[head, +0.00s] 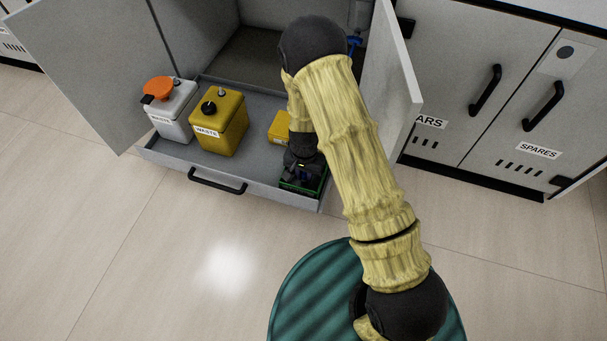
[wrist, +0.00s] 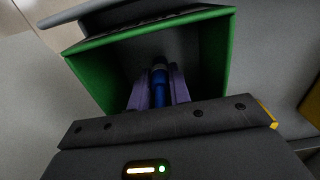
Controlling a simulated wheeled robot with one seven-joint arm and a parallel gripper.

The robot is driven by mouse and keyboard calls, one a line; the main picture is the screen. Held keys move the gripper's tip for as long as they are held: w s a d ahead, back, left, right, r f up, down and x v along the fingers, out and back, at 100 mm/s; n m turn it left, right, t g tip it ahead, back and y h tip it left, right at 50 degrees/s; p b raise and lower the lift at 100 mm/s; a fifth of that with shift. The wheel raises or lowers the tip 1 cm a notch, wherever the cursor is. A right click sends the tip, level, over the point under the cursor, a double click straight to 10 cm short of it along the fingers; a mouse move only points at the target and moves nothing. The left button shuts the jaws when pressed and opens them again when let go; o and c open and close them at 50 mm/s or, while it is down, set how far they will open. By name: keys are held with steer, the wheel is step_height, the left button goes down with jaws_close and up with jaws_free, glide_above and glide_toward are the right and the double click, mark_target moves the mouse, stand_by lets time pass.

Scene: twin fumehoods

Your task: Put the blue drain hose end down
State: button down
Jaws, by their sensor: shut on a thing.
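The blue drain hose end (wrist: 159,85) shows in the wrist view between the two purple fingers of my gripper (wrist: 158,90). My gripper is shut on it. The fingers and the hose end are inside the opening of a green-rimmed box with dark inner walls (wrist: 150,30). I cannot tell whether the hose end touches the bottom. In the head view my gripper (head: 302,170) is low over the same green-edged box (head: 312,193), at the front right corner of the pull-out tray. My arm and gripper hide the hose end there.
The grey tray (head: 262,178) also holds a white waste can with an orange cap (head: 172,108), a yellow waste can (head: 220,122) and a small yellow box (head: 279,127). Open cabinet doors stand left (head: 85,60) and right (head: 392,85). A blue fitting (head: 355,43) shows inside the cabinet.

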steer(key=shift+f, duration=0.15)
steer(key=c, duration=1.3)
jaws_free()
step_height(320, 180, up, 12)
steer(key=p, duration=0.8)
steer(key=shift+r+p, duration=0.2)
steer(key=shift+p, duration=0.1)
